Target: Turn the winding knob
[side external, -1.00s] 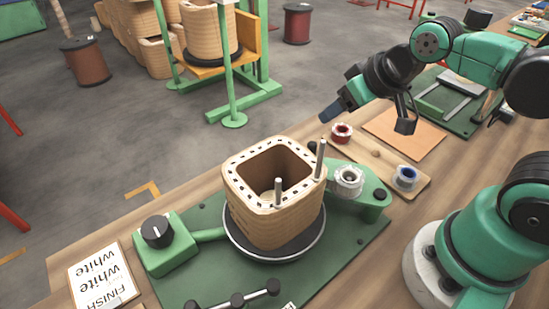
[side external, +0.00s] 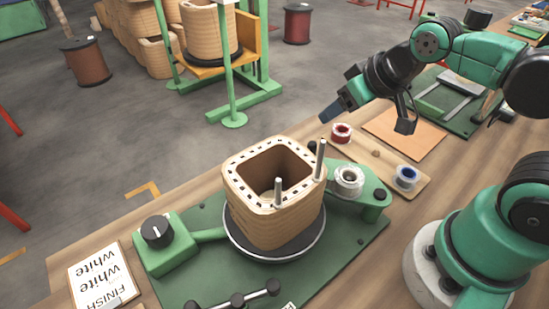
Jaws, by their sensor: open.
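The winding knob (side external: 156,231) is black with a white pointer line and sits on a green box (side external: 165,252) at the left of the green winding base (side external: 203,277). A wooden coil former (side external: 272,207) stands upright on a dark round turntable (side external: 237,247) beside it. My gripper (side external: 327,113) is open and empty in the air behind and to the right of the former, well apart from the knob. Its fingers are small and partly merged in this view.
A white wire spool (side external: 348,181) sits on the green arm right of the former. Red (side external: 342,133) and blue (side external: 406,177) spools lie on a wooden board. Two upright metal pins rise by the former. A card (side external: 101,275) reading "FINISH white" lies at front left.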

